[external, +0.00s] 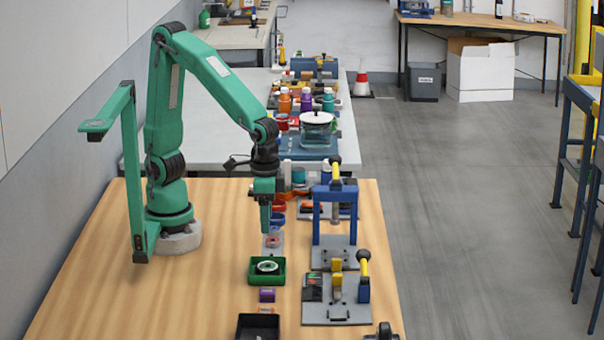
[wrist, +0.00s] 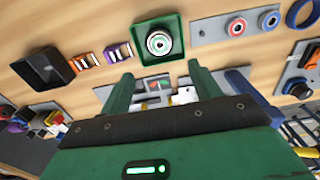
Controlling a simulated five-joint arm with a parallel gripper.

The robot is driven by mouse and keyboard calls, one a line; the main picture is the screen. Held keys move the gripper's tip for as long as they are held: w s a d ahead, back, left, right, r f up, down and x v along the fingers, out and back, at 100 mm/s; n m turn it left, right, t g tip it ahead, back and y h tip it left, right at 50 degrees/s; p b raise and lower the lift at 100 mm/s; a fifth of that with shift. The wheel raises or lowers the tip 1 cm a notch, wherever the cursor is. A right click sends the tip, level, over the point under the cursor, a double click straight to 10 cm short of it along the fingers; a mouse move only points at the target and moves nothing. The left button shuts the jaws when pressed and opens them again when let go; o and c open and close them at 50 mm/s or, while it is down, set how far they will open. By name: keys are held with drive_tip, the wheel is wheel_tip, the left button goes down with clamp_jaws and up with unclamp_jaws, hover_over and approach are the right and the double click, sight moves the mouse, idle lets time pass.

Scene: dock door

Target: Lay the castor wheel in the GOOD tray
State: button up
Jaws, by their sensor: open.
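A round wheel with a pale ring and dark centre (external: 267,267), apparently the castor wheel, lies flat inside a green tray (external: 252,278). In the wrist view the wheel (wrist: 158,42) sits near the middle of the green tray (wrist: 138,53). I cannot read any GOOD label. My gripper (external: 266,228) points down over the bench, behind and above the green tray in the external view. In the wrist view its two green fingers are apart (wrist: 160,82), with nothing between them. It is clear of the wheel.
A black tray (external: 241,333) stands at the front, also at left in the wrist view (wrist: 28,75). Small purple and orange blocks (external: 267,295) lie between the trays. A blue press (external: 317,218) and a toggle clamp (external: 338,312) stand right. The bench's left is clear.

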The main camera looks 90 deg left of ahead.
drive_tip(key=s+a+r+t, duration=0.2)
drive_tip(key=a+r, duration=0.3)
drive_tip(key=a, duration=0.3)
drive_tip(key=s+a+r+t, duration=0.2)
drive_tip(key=a+r, duration=0.4)
drive_tip(key=a, duration=0.3)
drive_tip(key=shift+s+a+t, duration=0.2)
drive_tip(key=shift+s+t, duration=0.1)
drive_tip(key=shift+t, duration=0.5)
